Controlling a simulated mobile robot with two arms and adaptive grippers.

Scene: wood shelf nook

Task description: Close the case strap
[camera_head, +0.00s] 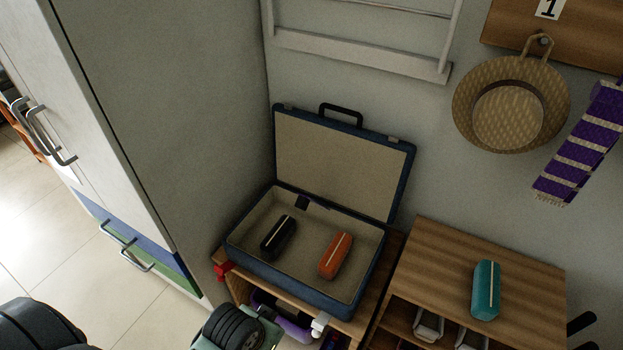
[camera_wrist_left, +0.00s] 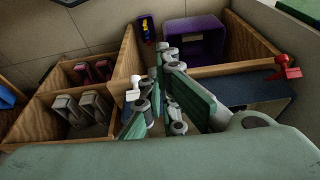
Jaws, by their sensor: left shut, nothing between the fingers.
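A blue case (camera_head: 308,287) stands open on the wooden shelf unit, its beige-lined lid (camera_head: 343,160) upright against the wall with a black handle on top. A small dark tab, possibly a strap (camera_head: 301,202), shows inside near the hinge; I cannot tell surely. A black spectacle case (camera_head: 278,238) and an orange one (camera_head: 336,255) lie in it. My left gripper (camera_wrist_left: 163,65) is shut and empty below the case's front, among the shelf compartments; in the head view my arm mostly hides it. My right gripper is not in view.
A red hook (camera_head: 222,269) and a white hook (camera_head: 319,324) stick out of the shelf front. A purple bin (camera_wrist_left: 193,40) sits in a compartment. A teal case (camera_head: 486,290) lies on the right shelf top. A grey cabinet (camera_head: 150,110) bounds the left.

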